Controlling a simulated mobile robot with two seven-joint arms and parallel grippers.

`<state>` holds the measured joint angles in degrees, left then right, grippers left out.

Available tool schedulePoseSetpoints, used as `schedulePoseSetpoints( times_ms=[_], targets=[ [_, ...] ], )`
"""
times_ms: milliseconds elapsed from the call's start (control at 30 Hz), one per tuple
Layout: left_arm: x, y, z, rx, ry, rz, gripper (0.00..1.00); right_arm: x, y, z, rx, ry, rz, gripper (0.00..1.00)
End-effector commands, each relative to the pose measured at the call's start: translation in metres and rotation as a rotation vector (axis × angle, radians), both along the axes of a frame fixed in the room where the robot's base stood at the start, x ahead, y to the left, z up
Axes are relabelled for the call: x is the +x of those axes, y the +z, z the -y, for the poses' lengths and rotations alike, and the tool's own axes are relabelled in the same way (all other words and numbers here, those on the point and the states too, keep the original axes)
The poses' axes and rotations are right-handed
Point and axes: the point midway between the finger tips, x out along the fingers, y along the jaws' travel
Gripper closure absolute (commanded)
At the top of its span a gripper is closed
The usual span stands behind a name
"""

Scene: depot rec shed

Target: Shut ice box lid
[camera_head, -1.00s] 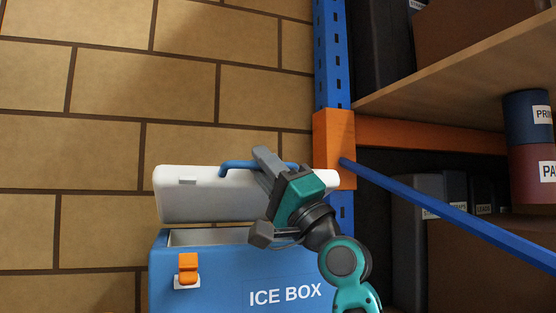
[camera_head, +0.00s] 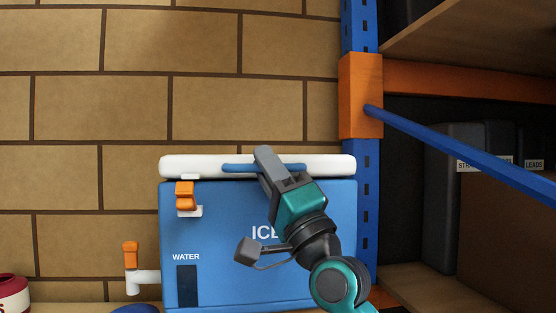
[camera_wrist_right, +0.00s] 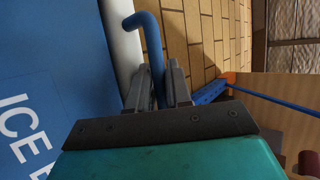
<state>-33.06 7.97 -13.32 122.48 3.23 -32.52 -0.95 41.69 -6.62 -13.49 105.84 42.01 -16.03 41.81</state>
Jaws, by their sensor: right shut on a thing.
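The blue ice box (camera_head: 215,215) stands against the brick wall, with its white lid (camera_head: 195,166) lying level along its top; no gap shows between them. An orange latch (camera_head: 185,194) is on the box's front left, just under the lid. My right gripper (camera_head: 264,160) is shut on the blue lid handle (camera_head: 236,168). In the right wrist view the handle (camera_wrist_right: 150,45) runs down between the jaws. My right arm covers part of the "ICE BOX" lettering. My left gripper is not in view.
A white spout with an orange tap (camera_head: 130,255) sticks out at the box's lower left. A dark red tin (camera_head: 13,294) stands at bottom left. A blue and orange rack (camera_head: 361,100) with a slanting blue bar (camera_head: 450,150) stands close on the right.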

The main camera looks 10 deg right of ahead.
Motion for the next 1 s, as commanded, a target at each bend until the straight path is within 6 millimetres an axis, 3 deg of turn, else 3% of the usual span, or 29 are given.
schedulePoseSetpoints(
  times_ms=[100, 567, 600, 633, 1000],
  targets=[
    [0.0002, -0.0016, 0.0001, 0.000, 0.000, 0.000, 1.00, 0.0026, -0.0111, -0.0047, -0.004, 0.009, -0.020, 1.00],
    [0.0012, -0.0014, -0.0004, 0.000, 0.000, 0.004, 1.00, 0.0030, -0.0141, -0.0072, -0.008, 0.011, -0.022, 1.00],
    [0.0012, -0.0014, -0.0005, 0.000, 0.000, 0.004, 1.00, 0.0029, -0.0141, -0.0073, -0.009, 0.011, -0.022, 0.77],
    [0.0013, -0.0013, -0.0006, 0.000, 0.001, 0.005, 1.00, 0.0030, -0.0142, -0.0073, -0.010, 0.011, -0.021, 0.75],
    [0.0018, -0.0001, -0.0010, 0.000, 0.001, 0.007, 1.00, 0.0024, -0.0140, -0.0042, -0.007, 0.004, -0.019, 0.75]
  ],
)
